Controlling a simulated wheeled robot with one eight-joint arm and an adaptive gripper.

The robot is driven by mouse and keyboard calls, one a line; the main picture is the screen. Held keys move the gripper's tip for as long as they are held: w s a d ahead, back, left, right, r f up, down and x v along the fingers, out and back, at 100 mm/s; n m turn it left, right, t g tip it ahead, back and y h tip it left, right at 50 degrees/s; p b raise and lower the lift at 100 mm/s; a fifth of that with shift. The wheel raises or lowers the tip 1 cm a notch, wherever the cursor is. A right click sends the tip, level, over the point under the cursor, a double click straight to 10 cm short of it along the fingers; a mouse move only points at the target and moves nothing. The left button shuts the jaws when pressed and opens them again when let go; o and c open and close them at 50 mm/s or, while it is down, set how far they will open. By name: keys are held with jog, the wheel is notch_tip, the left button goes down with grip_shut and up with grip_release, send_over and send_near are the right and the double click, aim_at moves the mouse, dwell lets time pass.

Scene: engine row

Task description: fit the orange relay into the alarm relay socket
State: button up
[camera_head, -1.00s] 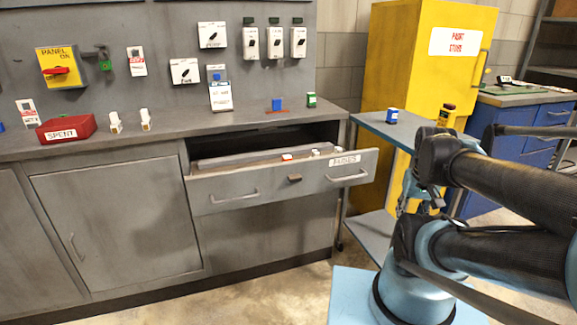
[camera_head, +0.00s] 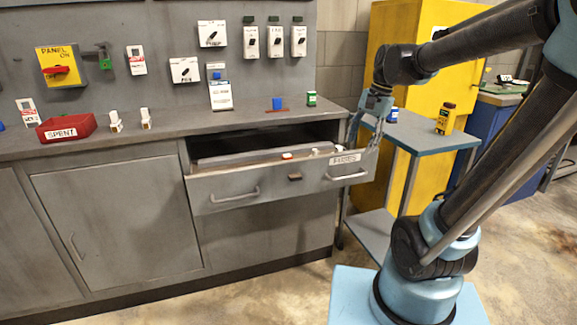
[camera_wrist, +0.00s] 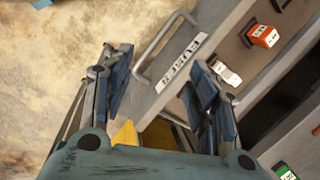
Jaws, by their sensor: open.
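The orange relay (camera_wrist: 262,36), a small orange block with a white marked face, lies in the open drawer (camera_head: 235,192) in the wrist view. In the head view the small pieces in that drawer are too tiny to tell apart surely. My gripper (camera_wrist: 160,88) is open and empty, its fingers spread above the drawer's labelled front edge, with the relay off to the upper right. The head view shows my gripper (camera_head: 363,125) at the drawer's right end, beside the cart. I cannot tell which fitting is the alarm relay socket.
A white piece (camera_wrist: 226,73) lies near the relay. The drawer handle (camera_wrist: 160,48) is close to my fingers. On the counter are a red SPENT bin (camera_head: 67,130), a blue block (camera_head: 277,103) and a green one (camera_head: 311,98).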

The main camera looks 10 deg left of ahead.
jog(key=w+a+r+m+g, duration=0.1)
jog(key=w+a+r+m, duration=0.2)
jog(key=w+a, duration=0.6)
jog(key=m+g+y, duration=0.1)
jog(key=m+g, duration=0.1)
send_near(288, 155)
jog(key=x, duration=1)
jog(key=shift+a+f, duration=0.1)
jog(key=shift+f, duration=0.2)
jog(key=c, duration=1.2)
